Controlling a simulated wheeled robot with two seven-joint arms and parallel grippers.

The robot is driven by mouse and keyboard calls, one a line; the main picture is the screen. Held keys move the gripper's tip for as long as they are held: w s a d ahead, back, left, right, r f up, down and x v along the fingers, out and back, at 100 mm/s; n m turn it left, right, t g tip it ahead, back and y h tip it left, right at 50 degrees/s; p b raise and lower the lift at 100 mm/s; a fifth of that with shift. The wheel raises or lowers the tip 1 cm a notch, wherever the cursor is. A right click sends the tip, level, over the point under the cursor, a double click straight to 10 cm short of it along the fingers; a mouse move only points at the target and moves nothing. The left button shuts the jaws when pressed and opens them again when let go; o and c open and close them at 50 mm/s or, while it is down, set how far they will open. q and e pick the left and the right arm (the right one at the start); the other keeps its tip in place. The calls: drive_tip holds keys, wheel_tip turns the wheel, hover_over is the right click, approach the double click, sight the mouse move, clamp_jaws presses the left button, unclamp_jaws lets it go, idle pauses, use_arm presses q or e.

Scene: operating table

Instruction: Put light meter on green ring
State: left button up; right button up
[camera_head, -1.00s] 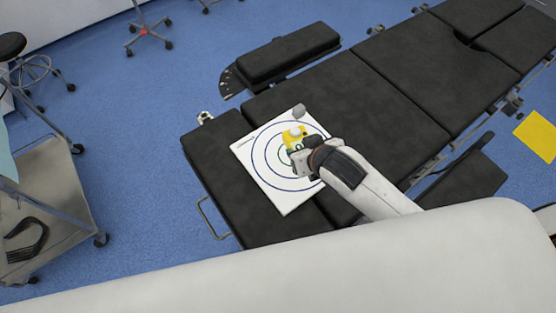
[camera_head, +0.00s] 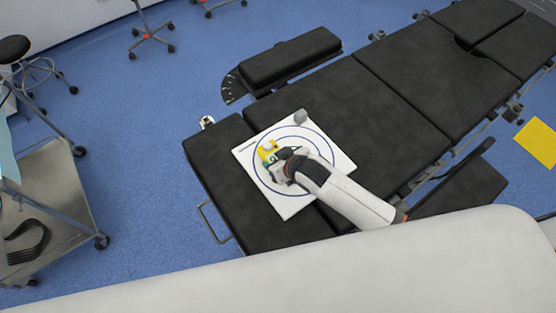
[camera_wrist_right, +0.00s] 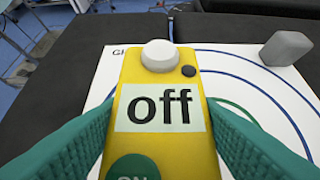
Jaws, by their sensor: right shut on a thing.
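The light meter (camera_head: 267,150) is yellow with a white dome. In the right wrist view the light meter (camera_wrist_right: 162,112) has a display reading "off" and a green ON button at the bottom. My right gripper (camera_head: 278,160) is shut on it, with a teal finger on each side. It is over the left part of a white board (camera_head: 290,209) printed with rings. The green ring (camera_wrist_right: 240,110) shows only as an arc right of the meter; my gripper hides most of it from the head. I cannot tell whether the meter touches the board. My left gripper is not in view.
A small grey object (camera_head: 300,116) stands at the board's far corner; it also shows in the right wrist view (camera_wrist_right: 285,47). The board lies on a black operating table (camera_head: 385,95). A cart (camera_head: 50,185) stands at the left.

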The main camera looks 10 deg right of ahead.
drive_tip(key=shift+f, duration=0.45)
drive_tip(key=shift+f, duration=0.1)
drive_tip(key=o, duration=1.2)
drive_tip(key=v, duration=1.2)
